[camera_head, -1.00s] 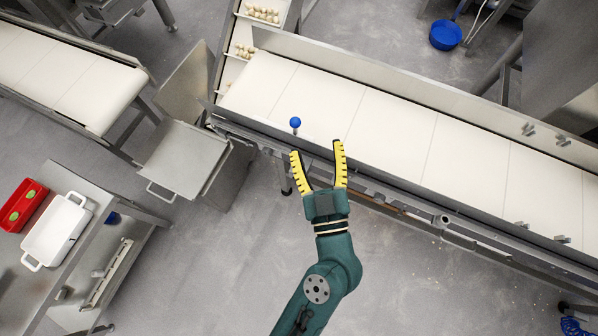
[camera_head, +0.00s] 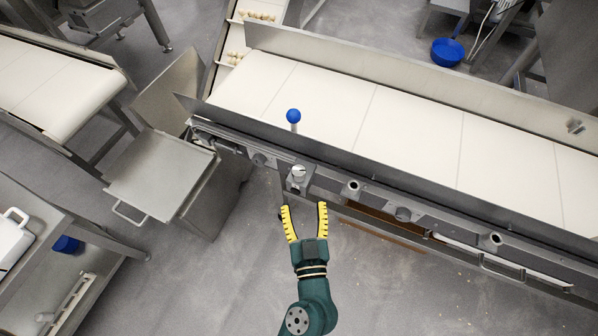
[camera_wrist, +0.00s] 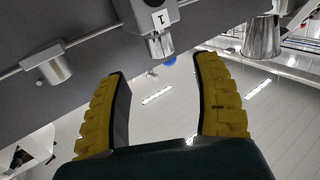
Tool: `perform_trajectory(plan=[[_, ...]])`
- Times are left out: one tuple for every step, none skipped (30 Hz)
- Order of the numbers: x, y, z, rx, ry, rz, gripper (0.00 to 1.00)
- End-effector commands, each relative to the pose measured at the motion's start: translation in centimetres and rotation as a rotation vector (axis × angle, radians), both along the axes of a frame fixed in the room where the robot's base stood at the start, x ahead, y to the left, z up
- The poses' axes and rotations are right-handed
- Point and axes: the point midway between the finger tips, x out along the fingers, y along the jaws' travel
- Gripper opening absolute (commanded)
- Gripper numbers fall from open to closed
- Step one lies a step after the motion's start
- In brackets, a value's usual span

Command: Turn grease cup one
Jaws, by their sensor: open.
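Grease cup one is a small metal cup (camera_wrist: 160,46) under a block marked "1" in the wrist view. In the head view, a metal fitting (camera_head: 298,174) on the conveyor's near side, just beyond my fingertips, appears to be the same cup. My gripper (camera_head: 304,206) is open and empty, with its yellow fingers pointing at the conveyor side. In the wrist view my gripper (camera_wrist: 160,68) has its fingers to either side of the cup's line, and the cup shows in the gap just past the tips. I see no clear contact.
A blue-knobbed lever (camera_head: 294,116) stands up at the conveyor's near edge, above the fitting. Other metal cups flank cup one in the wrist view, one on the left (camera_wrist: 47,70) and one on the right (camera_wrist: 262,38). The floor (camera_head: 200,285) around my arm is clear.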

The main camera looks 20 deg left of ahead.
Motion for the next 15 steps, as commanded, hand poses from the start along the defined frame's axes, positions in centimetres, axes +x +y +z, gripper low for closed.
perform_trajectory(plan=[[1.2,0.8,0.2,0.0,-0.002,0.005,0.67],[1.7,1.3,0.1,-0.001,-0.002,0.005,0.67],[2.6,1.7,0.1,0.0,-0.001,0.004,0.67],[3.3,2.1,0.1,0.0,-0.002,0.004,0.67],[3.8,2.5,0.1,-0.001,-0.002,0.004,0.67],[4.7,2.9,0.1,0.0,-0.002,0.003,0.67],[5.2,3.2,0.1,0.0,-0.001,0.003,0.67],[5.8,3.5,0.0,0.0,-0.001,0.002,0.67],[6.4,4.0,0.1,0.0,-0.002,0.002,0.67],[6.9,4.2,0.0,0.0,-0.001,0.002,0.67],[7.3,4.4,0.0,0.0,-0.001,0.001,0.67],[7.7,4.6,-0.1,0.0,0.0,0.001,0.67],[7.9,4.8,0.0,0.001,-0.001,0.0,0.67],[8.1,4.9,0.0,0.0,0.0,0.0,0.67],[8.3,5.0,-0.1,-0.001,0.001,0.0,0.67]])
